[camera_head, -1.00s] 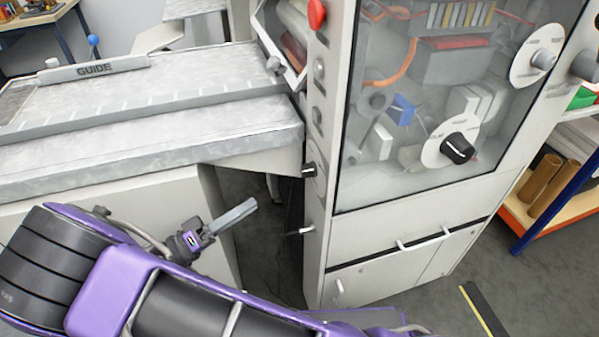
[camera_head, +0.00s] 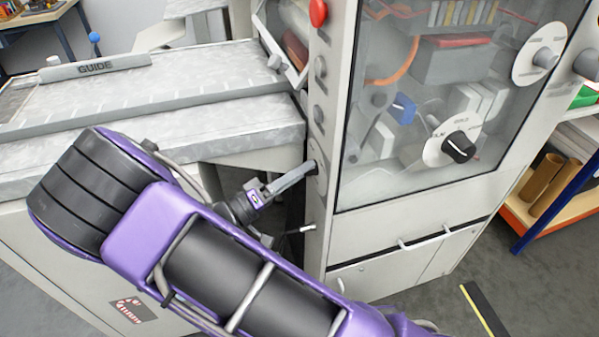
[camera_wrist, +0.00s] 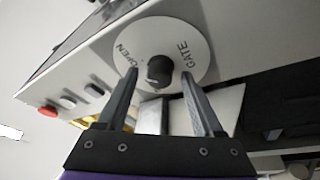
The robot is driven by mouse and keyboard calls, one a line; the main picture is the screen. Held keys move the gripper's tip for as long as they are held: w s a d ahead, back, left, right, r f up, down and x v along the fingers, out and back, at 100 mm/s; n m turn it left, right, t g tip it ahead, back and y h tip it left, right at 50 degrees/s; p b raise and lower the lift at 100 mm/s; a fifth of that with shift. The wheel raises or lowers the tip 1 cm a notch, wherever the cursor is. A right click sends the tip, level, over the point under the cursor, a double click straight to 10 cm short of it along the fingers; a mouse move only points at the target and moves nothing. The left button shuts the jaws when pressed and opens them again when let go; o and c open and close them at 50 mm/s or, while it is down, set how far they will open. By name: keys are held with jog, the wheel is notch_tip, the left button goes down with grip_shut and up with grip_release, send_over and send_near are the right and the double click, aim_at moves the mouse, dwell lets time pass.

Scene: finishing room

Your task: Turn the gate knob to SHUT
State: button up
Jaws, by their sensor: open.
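The gate knob (camera_wrist: 159,70) is a small black knob on a round white dial (camera_wrist: 158,40) in the wrist view. OPEN is printed on the dial's left and GATE on its right; I see no SHUT mark. Which way the knob points is hard to tell. My gripper (camera_wrist: 159,76) is open, with one finger on each side of the knob; I cannot tell whether they touch it. In the head view my gripper (camera_head: 309,168) reaches the machine's narrow side panel, where it hides the knob and part of the dial.
The side panel also carries a red button (camera_head: 318,12) and grey buttons above. A small lever (camera_head: 302,229) juts out below my gripper. The grey worktable (camera_head: 160,115) is to the left. The front window has a black knob on another white dial (camera_head: 433,150).

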jog(key=shift+c, duration=0.2)
grip_shut()
jog(key=shift+r+n+p, duration=0.15)
jog(key=shift+n+p, duration=0.3)
jog(key=shift+n, duration=0.05)
jog(key=n+g+y+p, duration=0.1)
jog(key=n+p, duration=0.2)
jog(key=n, duration=0.2)
jog(key=n+g+y+p, duration=0.1)
jog(key=n+p, duration=0.2)
jog(key=n, duration=0.2)
jog(key=n+g+y+p, duration=0.1)
jog(key=n+y+p, duration=0.1)
jog(key=n+p, duration=0.2)
jog(key=shift+r+n+g, duration=0.25)
jog(key=shift+n+g, duration=0.05)
jog(key=shift+n, duration=0.5)
